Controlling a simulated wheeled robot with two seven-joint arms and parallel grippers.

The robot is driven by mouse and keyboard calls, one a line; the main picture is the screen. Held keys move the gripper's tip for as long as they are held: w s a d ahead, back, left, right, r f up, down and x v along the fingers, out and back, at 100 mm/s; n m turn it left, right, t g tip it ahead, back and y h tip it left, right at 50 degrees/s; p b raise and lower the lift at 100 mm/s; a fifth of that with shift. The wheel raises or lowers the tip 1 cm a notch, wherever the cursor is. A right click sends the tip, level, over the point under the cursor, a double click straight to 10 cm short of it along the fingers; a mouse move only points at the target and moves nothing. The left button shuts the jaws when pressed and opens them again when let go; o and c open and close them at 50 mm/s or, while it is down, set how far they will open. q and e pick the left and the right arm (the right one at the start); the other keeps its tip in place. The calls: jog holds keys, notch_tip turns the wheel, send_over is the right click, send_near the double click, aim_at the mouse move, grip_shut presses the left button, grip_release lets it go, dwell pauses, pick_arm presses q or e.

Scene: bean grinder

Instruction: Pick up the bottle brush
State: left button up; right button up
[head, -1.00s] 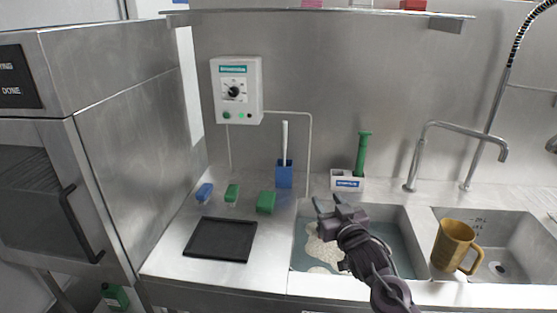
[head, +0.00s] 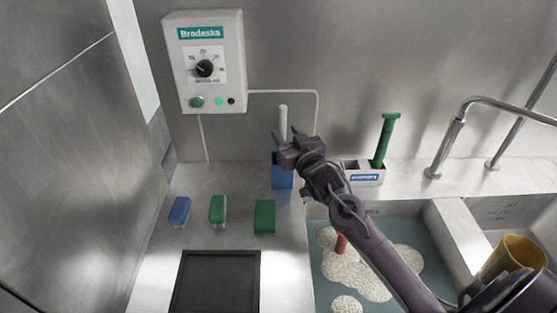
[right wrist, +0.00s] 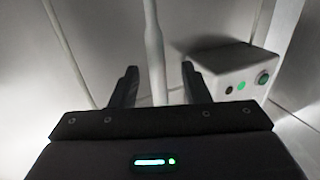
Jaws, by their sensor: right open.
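What I take to be the bottle brush shows as a white upright handle (head: 283,116) standing in a blue holder (head: 281,178) against the back wall; its lower part is hidden. My right gripper (head: 286,135) is open at the handle, just above the holder. In the right wrist view the white handle (right wrist: 154,45) runs upright between the two spread fingers of my right gripper (right wrist: 158,72). I cannot tell whether either finger touches it. My left gripper is in neither view.
A control box (head: 205,60) hangs on the wall at left. Blue (head: 180,210) and green blocks (head: 265,216) and a black tray (head: 217,284) lie on the counter. A green-handled tool (head: 385,140) stands at right.

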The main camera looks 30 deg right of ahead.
aim_at(284, 130)
jog(key=shift+w+r, duration=0.1)
jog(key=shift+w, duration=0.15)
jog(key=shift+w+d+r+p, duration=0.1)
jog(key=shift+w+p, duration=0.15)
jog(key=shift+p, duration=0.05)
jog(key=w, duration=0.1)
jog(key=w+p, duration=0.1)
jog(key=w, duration=0.1)
jog(key=shift+w+d, duration=0.25)
jog(key=shift+w, duration=0.05)
jog(key=shift+w+f, duration=0.3)
jog(key=shift+w, duration=0.2)
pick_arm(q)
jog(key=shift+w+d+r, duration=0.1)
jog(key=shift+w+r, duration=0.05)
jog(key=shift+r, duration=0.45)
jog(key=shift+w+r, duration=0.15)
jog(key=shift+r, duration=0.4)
pick_arm(e)
grip_shut()
jog(key=shift+r, duration=0.1)
